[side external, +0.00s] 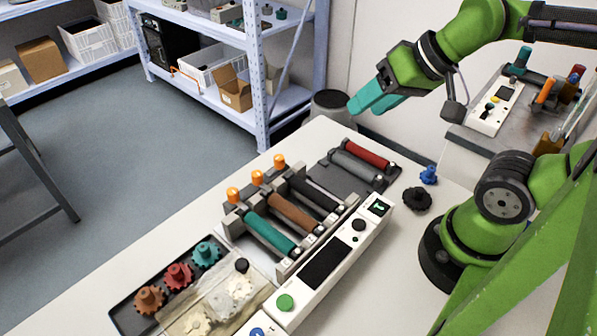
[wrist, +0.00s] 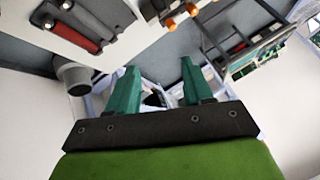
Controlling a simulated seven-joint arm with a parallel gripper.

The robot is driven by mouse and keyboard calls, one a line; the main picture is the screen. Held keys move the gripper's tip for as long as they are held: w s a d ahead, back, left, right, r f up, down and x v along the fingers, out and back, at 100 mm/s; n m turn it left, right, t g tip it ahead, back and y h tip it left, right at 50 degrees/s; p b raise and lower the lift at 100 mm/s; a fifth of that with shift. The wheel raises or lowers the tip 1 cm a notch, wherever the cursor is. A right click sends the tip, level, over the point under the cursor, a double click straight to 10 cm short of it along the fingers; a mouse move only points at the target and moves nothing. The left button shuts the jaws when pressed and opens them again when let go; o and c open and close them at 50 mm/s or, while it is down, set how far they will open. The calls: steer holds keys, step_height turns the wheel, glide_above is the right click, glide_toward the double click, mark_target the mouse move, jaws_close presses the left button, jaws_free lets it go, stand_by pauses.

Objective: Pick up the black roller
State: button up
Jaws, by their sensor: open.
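The black roller (side external: 315,194) lies in the printer rack (side external: 283,266), beside a brown roller (side external: 290,214) and a teal roller (side external: 268,233). My gripper (side external: 362,104) is raised above and behind the bench, well apart from the black roller, and tilted sideways toward the shelves. Its two teal fingers stand apart with nothing between them in the wrist view (wrist: 160,80). I cannot make out the black roller in the wrist view.
A dark tray (side external: 322,176) behind the rack holds a red roller (side external: 367,154) and a grey roller (side external: 355,168). Orange knobs (side external: 257,178) stand along the rack's left side. A black gear (side external: 417,199) and a blue part (side external: 428,174) lie to the right. A gear tray (side external: 122,314) is at front left.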

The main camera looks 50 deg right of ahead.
steer(key=shift+o, duration=0.7)
steer(key=n+g+h, duration=0.2)
steer(key=n+g, duration=0.2)
steer(key=g, duration=0.3)
glide_above(314, 190)
steer(key=f, duration=1.5)
steer(key=shift+w+f, duration=0.15)
steer(key=shift+w, duration=0.05)
steer(key=f, duration=0.5)
steer(key=shift+s+f, duration=0.1)
steer(key=shift+s, duration=0.15)
jaws_close()
